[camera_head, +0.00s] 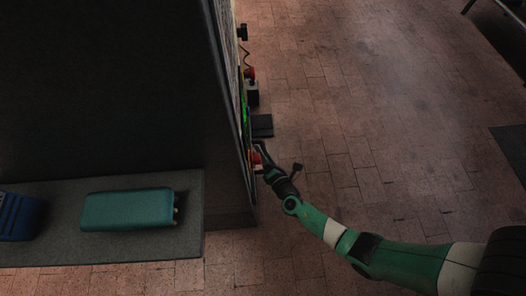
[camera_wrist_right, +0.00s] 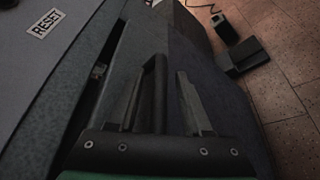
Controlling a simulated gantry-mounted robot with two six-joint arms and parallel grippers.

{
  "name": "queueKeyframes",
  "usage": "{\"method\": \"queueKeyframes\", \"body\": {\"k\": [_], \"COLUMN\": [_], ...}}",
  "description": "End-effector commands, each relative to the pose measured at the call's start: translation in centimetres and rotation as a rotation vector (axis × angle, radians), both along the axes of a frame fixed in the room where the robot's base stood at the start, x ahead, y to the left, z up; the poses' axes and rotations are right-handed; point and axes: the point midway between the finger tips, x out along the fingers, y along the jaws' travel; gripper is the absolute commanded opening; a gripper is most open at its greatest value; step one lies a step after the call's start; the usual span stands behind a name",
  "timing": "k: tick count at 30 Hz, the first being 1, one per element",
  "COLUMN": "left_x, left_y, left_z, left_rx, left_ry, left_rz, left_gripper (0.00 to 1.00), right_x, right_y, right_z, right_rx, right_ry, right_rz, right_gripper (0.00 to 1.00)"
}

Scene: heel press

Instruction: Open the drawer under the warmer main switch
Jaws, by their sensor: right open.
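My right gripper (camera_head: 264,168) reaches in from the right to the edge-on front of the dark machine (camera_head: 228,90), beside a red part (camera_head: 255,158). In the right wrist view my right gripper (camera_wrist_right: 162,76) is open. A black bar-shaped handle (camera_wrist_right: 159,88) stands between its fingers, with no clear grip on it. A dark grey face (camera_wrist_right: 190,50) lies behind and to the right of the handle. It appears to be the drawer front, but I cannot tell whether the drawer is shut. The main switch cannot be identified for sure. My left gripper is not in view.
A panel labelled RESET (camera_wrist_right: 48,23) is at upper left in the wrist view. A red-topped control box (camera_head: 252,88) and a dark flat piece (camera_head: 262,126) stick out from the machine. A teal case (camera_head: 127,209) lies on a grey shelf (camera_head: 60,252). The brick floor at right is mostly clear.

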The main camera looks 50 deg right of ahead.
Motion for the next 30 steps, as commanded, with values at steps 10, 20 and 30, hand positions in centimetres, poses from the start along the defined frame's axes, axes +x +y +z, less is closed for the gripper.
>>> {"method": "queueKeyframes", "body": {"k": [10, 20, 30], "left_x": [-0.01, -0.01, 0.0], "left_y": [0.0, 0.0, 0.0], "left_z": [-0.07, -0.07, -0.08], "left_rx": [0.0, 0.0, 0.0], "left_ry": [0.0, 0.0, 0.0], "left_rz": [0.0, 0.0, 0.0], "left_gripper": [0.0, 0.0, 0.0], "right_x": [0.28, 0.26, 0.25], "right_y": [-0.13, -0.12, -0.12], "right_z": [-0.03, -0.03, -0.03], "right_rx": [0.0, 0.0, 0.0], "right_ry": [0.001, 0.0, 0.0], "right_rz": [-0.001, 0.0, 0.0], "right_gripper": [0.39, 0.0, 0.0]}}
